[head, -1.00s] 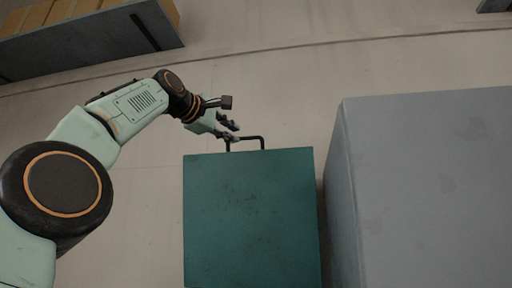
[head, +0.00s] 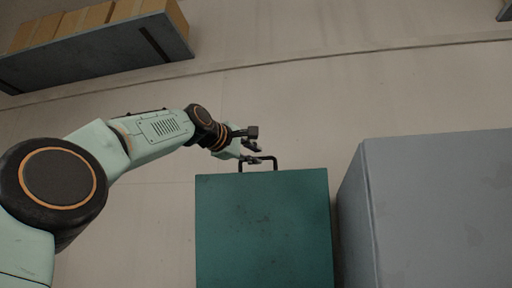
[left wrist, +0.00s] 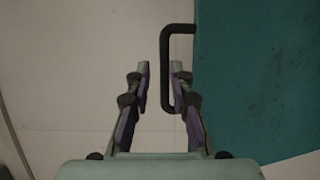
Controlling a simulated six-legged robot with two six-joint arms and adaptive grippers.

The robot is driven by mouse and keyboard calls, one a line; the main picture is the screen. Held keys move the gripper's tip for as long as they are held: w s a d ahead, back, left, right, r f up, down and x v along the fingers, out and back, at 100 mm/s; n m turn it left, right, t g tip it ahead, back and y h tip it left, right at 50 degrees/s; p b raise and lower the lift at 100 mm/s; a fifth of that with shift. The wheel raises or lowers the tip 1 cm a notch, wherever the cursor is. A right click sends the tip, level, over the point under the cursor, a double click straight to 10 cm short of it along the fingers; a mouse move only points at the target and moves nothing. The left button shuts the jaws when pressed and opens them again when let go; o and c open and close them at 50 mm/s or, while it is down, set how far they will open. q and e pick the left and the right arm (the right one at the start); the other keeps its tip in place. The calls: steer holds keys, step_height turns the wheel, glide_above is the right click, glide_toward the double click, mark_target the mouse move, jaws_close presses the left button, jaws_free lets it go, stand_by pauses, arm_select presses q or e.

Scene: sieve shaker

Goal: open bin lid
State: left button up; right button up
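The bin is a teal box whose flat top, the lid (head: 262,225), looks closed in the head view. A black bar handle (head: 275,163) stands at the lid's far edge; in the left wrist view the handle (left wrist: 165,70) shows as a dark bracket beside the teal panel (left wrist: 255,85). My left gripper (head: 258,155) is at the handle. In the left wrist view the gripper (left wrist: 160,72) is open, with the handle's long bar between its fingers, close to the right finger. I cannot tell if they touch. My right gripper is not in view.
A large grey box (head: 440,210) stands right of the bin, with a narrow gap between. A grey shelf (head: 95,55) with cardboard boxes (head: 90,18) is at the upper left. The pale floor (head: 330,100) beyond the bin is clear.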

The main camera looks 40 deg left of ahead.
arm_select(q)
steer(key=w, duration=0.2)
steer(key=w+f+p, duration=0.1)
steer(key=shift+w+a, duration=0.2)
steer(key=shift+w, duration=0.2)
steer(key=shift+s+d+r, duration=0.1)
steer(key=shift+s+r, duration=0.1)
steer(key=shift+s, duration=0.35)
steer(key=shift+s+d+r, duration=0.1)
steer(key=shift+s+r, duration=0.1)
steer(key=shift+s, duration=0.35)
steer(key=shift+c, duration=0.3)
steer(key=shift+w, duration=0.1)
steer(key=shift+c, duration=0.8)
steer(key=shift+w+a+f, duration=0.15)
steer(key=shift+w+f, duration=0.05)
steer(key=shift+w, duration=0.2)
jaws_close()
